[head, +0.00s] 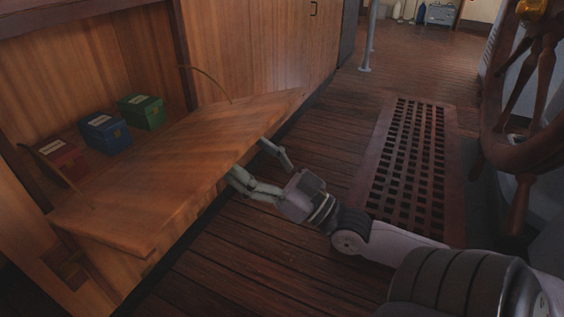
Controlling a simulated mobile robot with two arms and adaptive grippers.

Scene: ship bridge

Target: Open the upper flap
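The wooden flap (185,165) sticks out from the cabinet front as a slanting panel, and the compartment behind it shows. Thin curved stays (207,80) run near its right and left ends. My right gripper (252,160) is at the flap's outer long edge, from the floor side. Its two fingers are spread apart and their tips reach the edge, partly hidden by the panel. I cannot tell whether they touch it. My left gripper is not in view.
A red box (62,158), a blue box (106,132) and a green box (141,111) stand inside the compartment. A floor grating (408,165) lies right of the cabinet. A ship's wheel (530,150) stands at the right edge. Bare planks lie between.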

